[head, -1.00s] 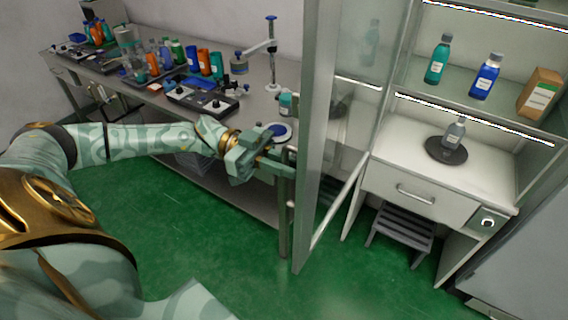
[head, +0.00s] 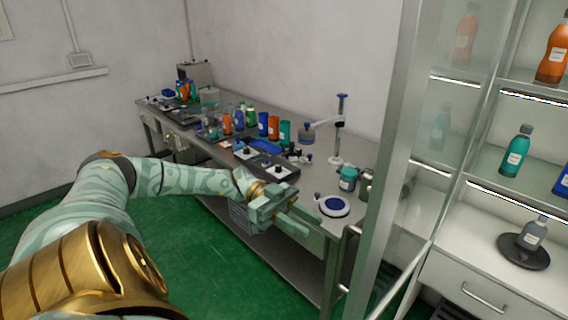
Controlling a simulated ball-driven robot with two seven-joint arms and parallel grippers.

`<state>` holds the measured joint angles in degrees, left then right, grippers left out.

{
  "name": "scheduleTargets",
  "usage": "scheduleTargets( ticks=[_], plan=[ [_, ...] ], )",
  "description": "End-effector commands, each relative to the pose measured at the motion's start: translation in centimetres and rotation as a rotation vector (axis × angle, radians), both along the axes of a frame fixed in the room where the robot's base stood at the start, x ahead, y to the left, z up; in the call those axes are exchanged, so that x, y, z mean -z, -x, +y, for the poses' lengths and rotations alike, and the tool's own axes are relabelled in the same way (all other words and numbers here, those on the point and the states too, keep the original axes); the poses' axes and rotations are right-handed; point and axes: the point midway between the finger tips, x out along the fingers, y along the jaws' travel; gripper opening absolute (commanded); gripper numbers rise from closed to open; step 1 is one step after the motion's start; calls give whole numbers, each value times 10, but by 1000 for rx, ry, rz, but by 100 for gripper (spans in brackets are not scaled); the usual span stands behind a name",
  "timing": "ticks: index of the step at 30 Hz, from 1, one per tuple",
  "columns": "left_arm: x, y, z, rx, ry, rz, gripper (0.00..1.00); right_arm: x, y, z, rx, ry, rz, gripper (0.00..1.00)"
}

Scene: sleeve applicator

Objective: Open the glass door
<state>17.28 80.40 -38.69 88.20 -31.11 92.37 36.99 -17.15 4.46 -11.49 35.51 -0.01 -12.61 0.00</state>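The glass door (head: 448,130) stands swung out from the cabinet, with its metal frame edge (head: 392,160) toward me. Through its pane I see a bottle and part of the bench. A bar handle (head: 343,262) is on the door's near edge, low in the picture. My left gripper (head: 304,216) is to the left of the handle, in front of the bench edge. Its fingers look spread with nothing between them, and they appear apart from the handle. My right gripper is not in view.
The cabinet shelves (head: 535,178) hold orange, teal and blue bottles. The metal bench (head: 285,130) behind my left arm carries bottles, devices and a stand. Green floor is open at lower left.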

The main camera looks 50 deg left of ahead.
Motion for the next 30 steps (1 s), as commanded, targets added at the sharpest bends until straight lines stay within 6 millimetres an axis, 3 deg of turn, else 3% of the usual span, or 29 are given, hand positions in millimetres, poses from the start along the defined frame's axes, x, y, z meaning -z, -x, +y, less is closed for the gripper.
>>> scheduleTargets(
  ticks=[3, 10, 30],
  plan=[
    [3, 4, 29, -3, -3, 1, 29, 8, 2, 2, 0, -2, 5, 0],
    [2, 10, 61, 0, -2, 0, 29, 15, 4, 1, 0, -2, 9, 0],
    [0, 11, 66, 1, 0, -1, 29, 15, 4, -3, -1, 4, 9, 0]
  ],
)
